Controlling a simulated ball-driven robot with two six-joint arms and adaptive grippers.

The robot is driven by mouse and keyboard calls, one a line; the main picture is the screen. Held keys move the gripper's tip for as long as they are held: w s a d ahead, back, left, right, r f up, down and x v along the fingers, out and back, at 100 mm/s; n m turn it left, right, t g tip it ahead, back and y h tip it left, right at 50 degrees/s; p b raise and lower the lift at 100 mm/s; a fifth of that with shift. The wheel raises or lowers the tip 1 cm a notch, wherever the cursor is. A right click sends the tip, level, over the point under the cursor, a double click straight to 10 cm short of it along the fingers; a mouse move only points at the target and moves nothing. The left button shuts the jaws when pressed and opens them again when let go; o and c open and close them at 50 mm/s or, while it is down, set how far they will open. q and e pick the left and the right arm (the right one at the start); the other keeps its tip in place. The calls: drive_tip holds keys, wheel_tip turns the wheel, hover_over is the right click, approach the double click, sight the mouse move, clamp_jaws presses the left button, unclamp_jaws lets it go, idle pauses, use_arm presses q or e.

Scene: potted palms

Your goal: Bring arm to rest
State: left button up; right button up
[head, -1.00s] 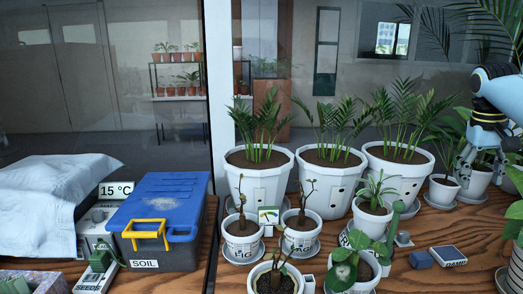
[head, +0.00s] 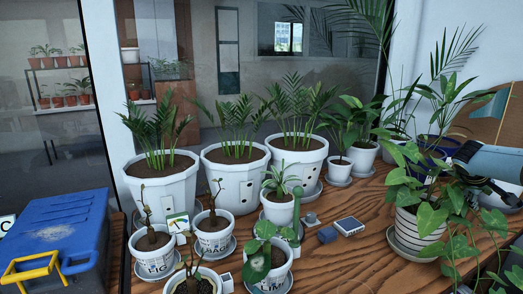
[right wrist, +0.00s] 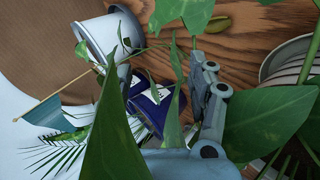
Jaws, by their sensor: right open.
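My right arm comes in at the right edge of the head view. Its gripper (head: 478,183) is open among the leaves of a trailing plant (head: 432,215) in a striped white pot, and leaves partly hide it. In the right wrist view the gripper's grey fingers (right wrist: 208,92) show with leaves in front of them. I see nothing held between them. My left gripper is not in view.
Three big white pots with palms (head: 235,175) stand at the back of the wooden table (head: 350,262). A blue pot (right wrist: 150,105) is close to my right gripper. Bare wood lies at front middle.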

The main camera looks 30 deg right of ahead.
drive_tip(key=s+d+f+n+t, duration=0.1)
drive_tip(key=s+f+n, duration=0.35)
drive_tip(key=s, duration=0.45)
drive_tip(key=s+d+f+n+t, duration=0.25)
drive_tip(key=s+f, duration=0.35)
drive_tip(key=s, duration=0.3)
drive_tip(key=s+a+f+m+g+y, duration=0.1)
drive_tip(key=s+a+f+y, duration=0.15)
drive_tip(key=a+f, duration=0.95)
drive_tip(key=s+a+f+m+g+y, duration=0.15)
drive_tip(key=s+a+f, duration=0.25)
drive_tip(key=a+f, duration=0.8)
drive_tip(key=s+a+f+m+y, duration=0.1)
drive_tip(key=s+a+f+y, duration=0.2)
drive_tip(key=a, duration=1.6)
drive_tip(key=a+f+y, duration=0.2)
drive_tip(key=a+f, duration=0.3)
drive_tip(key=a, duration=1.4)
wheel_tip(320, 180, down, 10)
drive_tip(key=s+d+b, duration=0.1)
drive_tip(key=b, duration=0.9)
drive_tip(key=shift+s+d+f, duration=0.15)
drive_tip(key=shift+s, duration=0.2)
